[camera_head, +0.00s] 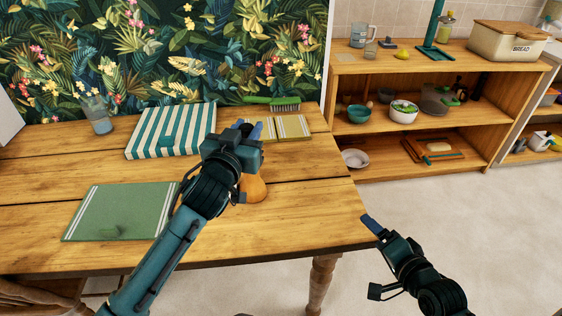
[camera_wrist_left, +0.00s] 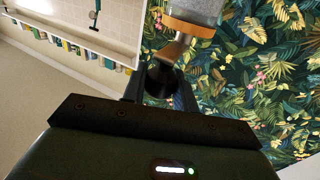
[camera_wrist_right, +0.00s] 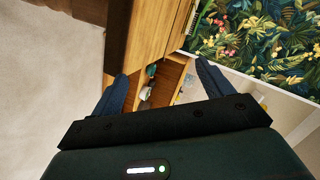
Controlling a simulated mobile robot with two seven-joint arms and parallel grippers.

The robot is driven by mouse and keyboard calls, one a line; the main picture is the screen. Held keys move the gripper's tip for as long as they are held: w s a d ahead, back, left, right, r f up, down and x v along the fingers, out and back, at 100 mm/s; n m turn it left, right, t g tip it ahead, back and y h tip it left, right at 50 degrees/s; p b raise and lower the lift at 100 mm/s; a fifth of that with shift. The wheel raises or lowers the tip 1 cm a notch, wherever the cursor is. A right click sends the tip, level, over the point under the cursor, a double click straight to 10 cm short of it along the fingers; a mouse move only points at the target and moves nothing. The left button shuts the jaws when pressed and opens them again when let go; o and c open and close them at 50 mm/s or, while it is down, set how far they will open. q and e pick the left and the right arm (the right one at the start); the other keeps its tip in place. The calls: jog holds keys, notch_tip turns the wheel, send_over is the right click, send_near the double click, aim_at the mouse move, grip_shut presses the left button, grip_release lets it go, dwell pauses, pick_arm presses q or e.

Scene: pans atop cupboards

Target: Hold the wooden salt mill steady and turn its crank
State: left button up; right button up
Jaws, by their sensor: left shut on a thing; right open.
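My left gripper (camera_head: 254,131) is over the table's right half, shut on a dark piece (camera_wrist_left: 160,78) seen between its fingers in the left wrist view. From this piece a narrow neck runs to an orange wooden band and a grey, clear-looking body, which I take to be the salt mill (camera_wrist_left: 190,22). In the head view a rounded orange-brown wooden part (camera_head: 253,188) shows just below this gripper; the gripper and wrist hide the rest. I cannot make out the crank. My right gripper (camera_head: 372,224) is open and empty, off the table's right front edge.
The wooden table (camera_head: 310,215) holds a striped cloth (camera_head: 150,143), a green mat (camera_head: 115,210), a glass pitcher (camera_head: 98,117), a yellow-green book-like item (camera_head: 290,128) and a green brush (camera_head: 272,102). A wooden shelf (camera_head: 400,75) stands behind right. The floor right is clear.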

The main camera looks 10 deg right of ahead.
jog(key=w+r+m, duration=0.1)
jog(key=m, duration=0.1)
jog(key=w+m, duration=0.2)
jog(key=w+r+m, duration=0.1)
jog(key=w+m, duration=0.1)
jog(key=shift+a+r+t+y, duration=0.15)
jog(key=shift+r+t+y, duration=0.15)
jog(key=w+a+r+m+y, duration=0.4)
jog(key=a+r+m, duration=0.15)
jog(key=a, duration=0.45)
jog(key=w+a+r+m+y, duration=0.45)
jog(key=a+m, duration=0.25)
jog(key=a, duration=0.3)
jog(key=shift+n+h, duration=0.25)
jog(key=shift+h, duration=0.2)
jog(key=x, duration=1.1)
jog(key=shift+w+a+f, duration=0.1)
jog(key=shift+w, duration=0.25)
grip_shut()
